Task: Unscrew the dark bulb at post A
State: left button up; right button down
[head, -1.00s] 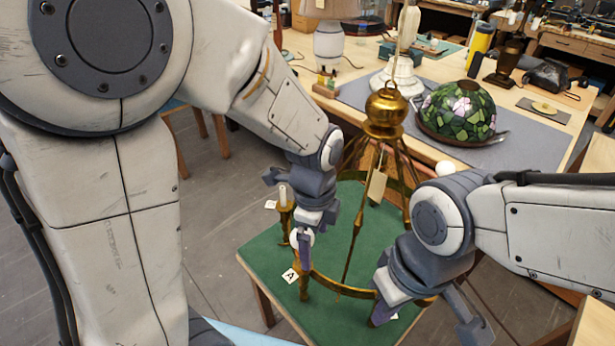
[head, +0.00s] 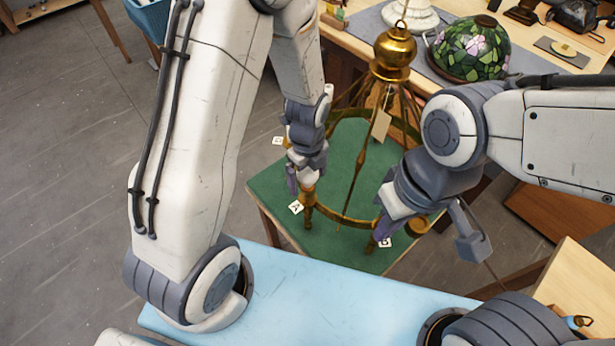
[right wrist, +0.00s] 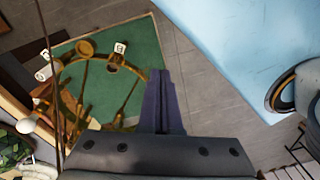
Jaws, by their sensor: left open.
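The brass chandelier (head: 394,55) stands on a green mat (head: 345,150). Post A (head: 308,196) rises from its ring, beside the white A tag (head: 296,207). My left gripper (head: 301,184) points down at post A, its jaws open around or just beside the top; I cannot tell which. The dark bulb is not distinguishable, hidden by the fingers. My right gripper (head: 381,230) is low at the ring's near right side, by another tag (head: 385,242). In the right wrist view its fingers (right wrist: 161,100) lie together with nothing visible between, clear of the ring (right wrist: 75,65).
A paper tag (head: 381,125) hangs from the chandelier. Post C's tag (head: 277,141) is further back. A stained-glass shade (head: 470,48) sits on the bench behind. A light blue surface (head: 300,290) is in front.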

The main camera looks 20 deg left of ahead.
pick_arm(q)
jog(key=shift+f, duration=0.7)
jog(key=c, duration=1.4)
jog(key=shift+o, duration=0.2)
jog(key=n, duration=0.3)
jog(key=shift+n, duration=0.3)
jog(key=n, duration=0.4)
jog(key=shift+p, duration=0.4)
jog(key=shift+n, duration=0.3)
jog(key=n, duration=0.4)
jog(key=shift+r, duration=0.1)
jog(key=n, duration=0.4)
jog(key=shift+p, duration=0.35)
